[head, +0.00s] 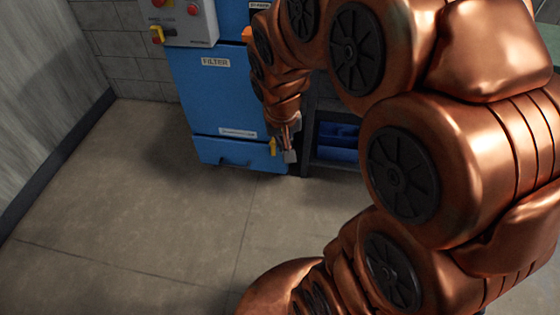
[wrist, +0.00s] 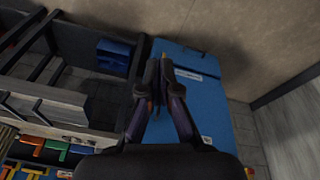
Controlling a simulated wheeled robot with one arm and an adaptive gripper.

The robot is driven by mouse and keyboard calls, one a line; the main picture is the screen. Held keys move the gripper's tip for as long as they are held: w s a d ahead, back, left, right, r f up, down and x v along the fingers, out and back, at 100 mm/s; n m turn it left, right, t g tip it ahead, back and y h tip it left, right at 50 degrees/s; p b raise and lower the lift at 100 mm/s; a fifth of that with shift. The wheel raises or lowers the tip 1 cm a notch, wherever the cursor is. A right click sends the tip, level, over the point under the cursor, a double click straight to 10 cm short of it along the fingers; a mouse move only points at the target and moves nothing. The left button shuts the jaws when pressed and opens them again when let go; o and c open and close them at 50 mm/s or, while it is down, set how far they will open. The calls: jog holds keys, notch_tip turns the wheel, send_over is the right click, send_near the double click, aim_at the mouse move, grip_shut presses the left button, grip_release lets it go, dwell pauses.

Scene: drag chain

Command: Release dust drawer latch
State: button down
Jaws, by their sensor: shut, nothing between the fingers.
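The dust drawer (head: 225,152) is the lowest blue section of the filter cabinet (head: 215,95), close to the floor, and looks closed. A small yellow latch (head: 273,147) sits at its right end in the head view. A bit of yellow, likely this latch (wrist: 164,55), shows just beyond my fingertips in the wrist view. My gripper (head: 290,156) points down beside the drawer's right end, just right of the latch. In the wrist view my gripper (wrist: 165,66) has its fingers together with nothing between them. I cannot tell whether they touch the latch.
A dark shelf rack with a blue bin (head: 337,140) stands close to the right of the cabinet; the bin (wrist: 113,57) also shows in the wrist view. A grey control box (head: 180,22) is at upper left. The floor (head: 140,215) in front is clear.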

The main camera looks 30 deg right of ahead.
jog(key=w+d+f+m+t+b, duration=0.35)
jog(key=w+d+f+b, duration=0.65)
jog(key=w+f, duration=0.45)
jog(key=w+d+f+m+t+b, duration=0.3)
jog(key=w+d+f+t+b, duration=0.3)
jog(key=w+d+f, duration=0.75)
jog(key=d+f+m+t+y+b, duration=0.1)
jog(key=d+f+m+t+b, duration=0.1)
jog(key=f+b, duration=0.6)
jog(key=d+f+m+t+y+b, duration=0.2)
jog(key=f+m+t+b, duration=0.2)
jog(key=f, duration=1.9)
jog(key=b, duration=0.3)
jog(key=shift+s+b, duration=0.3)
jog(key=shift+b, duration=0.1)
jog(key=shift+a+m+t, duration=0.1)
jog(key=shift+m+t, duration=0.15)
